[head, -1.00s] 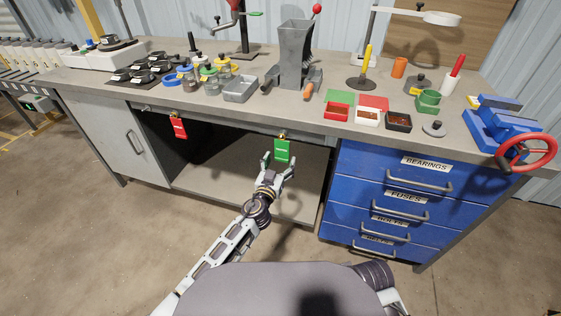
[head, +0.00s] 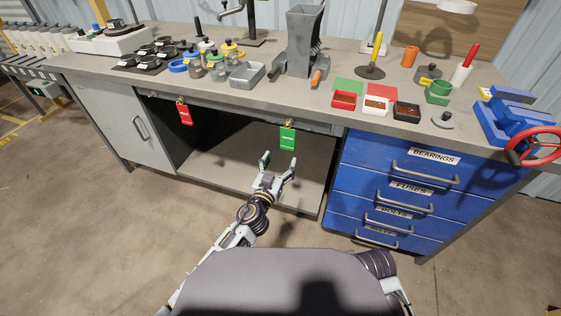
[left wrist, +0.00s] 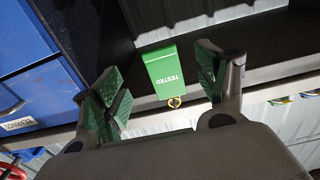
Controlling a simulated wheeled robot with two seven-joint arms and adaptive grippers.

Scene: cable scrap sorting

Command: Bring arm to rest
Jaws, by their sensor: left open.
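My left gripper (head: 277,165) is open and empty in front of the workbench, just below the green tag (head: 288,138) that hangs at the bench's front edge. In the left wrist view the green tag (left wrist: 163,72), marked TESTED, shows between and beyond the open fingers of the left gripper (left wrist: 165,92), apart from them. A red tag (head: 185,114) hangs further left on the same edge. My right gripper is not in view; only a part of my right arm shows at the bottom right.
The workbench (head: 297,98) carries jars, a grey tray (head: 247,74), small coloured bins and a blue vise (head: 503,116). Blue drawers (head: 395,190) stand right of the open shelf space (head: 225,160). The floor in front of the bench is free.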

